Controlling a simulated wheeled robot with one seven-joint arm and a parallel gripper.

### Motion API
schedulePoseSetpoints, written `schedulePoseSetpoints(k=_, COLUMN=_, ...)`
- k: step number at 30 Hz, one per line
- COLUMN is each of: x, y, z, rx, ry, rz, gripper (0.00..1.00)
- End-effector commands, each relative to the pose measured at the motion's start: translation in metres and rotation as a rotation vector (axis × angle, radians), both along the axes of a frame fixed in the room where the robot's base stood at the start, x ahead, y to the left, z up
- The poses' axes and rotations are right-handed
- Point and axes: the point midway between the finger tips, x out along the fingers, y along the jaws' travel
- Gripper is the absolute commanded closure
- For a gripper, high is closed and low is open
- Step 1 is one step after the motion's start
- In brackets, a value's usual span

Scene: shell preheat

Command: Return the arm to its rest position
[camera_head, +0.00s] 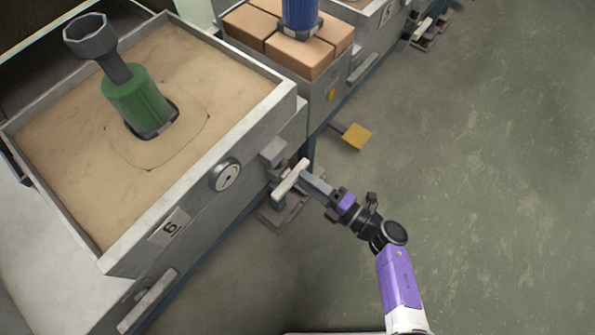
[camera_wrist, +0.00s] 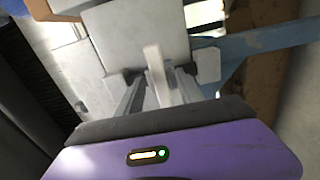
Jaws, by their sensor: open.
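My gripper (camera_head: 312,184) is at the end of my purple and black arm, low beside the right side of the box numbered 6 (camera_head: 195,212). It is close to a pale handle bar (camera_head: 291,178) on that side. In the wrist view, my gripper (camera_wrist: 158,88) has its two grey fingers apart. A pale upright bar (camera_wrist: 154,62) shows between them. I cannot tell whether the fingers touch it. The fingertips are partly hidden in the head view.
Sand (camera_head: 190,85) fills the box and holds a green cylinder (camera_head: 139,100) with a grey cup on top. A round dial (camera_head: 225,174) is on its side wall. Brown blocks (camera_head: 300,52) and a yellow pedal (camera_head: 356,136) are beyond. The floor (camera_head: 485,190) at right is clear.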

Motion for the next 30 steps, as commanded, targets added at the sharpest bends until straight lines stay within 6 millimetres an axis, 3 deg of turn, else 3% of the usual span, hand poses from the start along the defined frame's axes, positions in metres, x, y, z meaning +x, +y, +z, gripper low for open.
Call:
schedulePoseSetpoints(k=22, x=-0.006, y=-0.007, z=0.000, rx=0.004, ry=0.003, rz=-0.006, gripper=0.56)
schedulePoseSetpoints(k=26, x=-0.021, y=-0.015, z=0.003, rx=0.046, ry=0.029, rz=-0.056, gripper=0.56)
schedulePoseSetpoints(k=30, x=-0.055, y=-0.036, z=0.018, rx=0.161, ry=0.097, rz=-0.180, gripper=0.56)
